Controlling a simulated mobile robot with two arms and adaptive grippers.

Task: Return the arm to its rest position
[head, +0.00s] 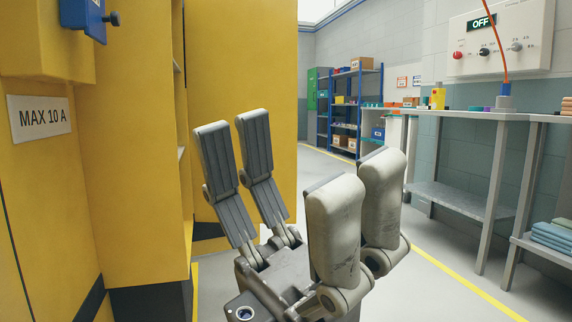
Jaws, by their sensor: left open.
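My left gripper (292,155) fills the lower middle of the head view, with its fingers pointing up. The grey-padded fingers on the left and the pale, scuffed fingers on the right stand wide apart. The gripper is open, with nothing between the fingers. It is in front of the yellow cabinet (125,190) as seen from the head. My right gripper is not in view.
A yellow cabinet door (240,60) stands at the left centre. A grey workbench (485,116) with a control panel (500,40) reading OFF is at the right. Blue shelving (380,90) stands at the back. The grey floor (425,285) between them looks clear.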

